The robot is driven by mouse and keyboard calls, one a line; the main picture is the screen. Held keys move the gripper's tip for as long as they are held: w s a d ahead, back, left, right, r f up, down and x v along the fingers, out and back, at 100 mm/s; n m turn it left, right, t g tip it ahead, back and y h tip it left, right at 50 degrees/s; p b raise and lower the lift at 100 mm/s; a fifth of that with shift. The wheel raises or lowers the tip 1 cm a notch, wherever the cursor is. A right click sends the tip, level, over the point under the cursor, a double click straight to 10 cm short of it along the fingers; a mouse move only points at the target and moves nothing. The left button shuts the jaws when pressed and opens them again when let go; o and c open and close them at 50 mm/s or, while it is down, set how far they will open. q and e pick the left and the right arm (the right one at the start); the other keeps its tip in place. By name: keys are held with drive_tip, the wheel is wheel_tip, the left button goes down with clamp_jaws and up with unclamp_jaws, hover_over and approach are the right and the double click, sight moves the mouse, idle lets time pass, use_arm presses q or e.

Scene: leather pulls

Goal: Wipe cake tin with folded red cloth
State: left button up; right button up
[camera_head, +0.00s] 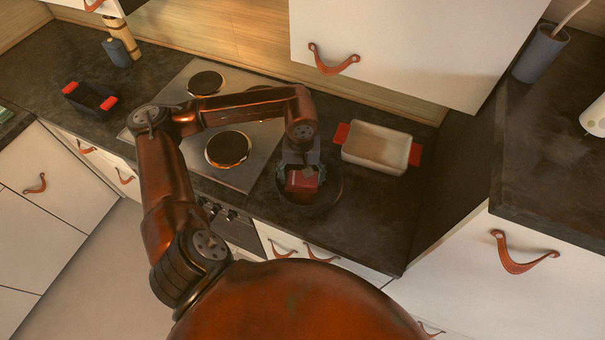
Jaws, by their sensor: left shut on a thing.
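The folded red cloth (301,182) is a small red block in the jaws of my left gripper (301,167). The gripper points down and is shut on the cloth. A dark round tin (334,190), which looks like the cake tin, sits on the counter below and around the cloth. The cloth is over or inside the tin; I cannot tell if it touches the bottom. The gripper and cloth hide much of the tin's inside. My right gripper is out of view.
A white baking dish (378,147) with red handles stands just right of the tin. The stove (240,178) with round burners lies to the left. A black dish (90,99) with red handles is farther left. A wall cabinet (400,40) hangs above the counter.

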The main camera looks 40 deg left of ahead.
sight(313, 186)
use_arm(q)
drive_tip(key=shift+s+d, duration=0.5)
drive_tip(key=shift+s, duration=0.1)
drive_tip(key=shift+d, duration=0.9)
drive_tip(key=shift+w+d+f+b, duration=0.1)
drive_tip(key=shift+w+d+b, duration=0.6)
drive_tip(key=shift+d+b, duration=0.05)
drive_tip(key=shift+w+b, duration=0.45)
drive_tip(key=shift+w, duration=0.5)
drive_tip(key=shift+r, duration=0.2)
drive_tip(key=shift+r+p, duration=1.15)
drive_tip(key=shift+r, duration=1.8)
drive_tip(key=shift+r, duration=0.1)
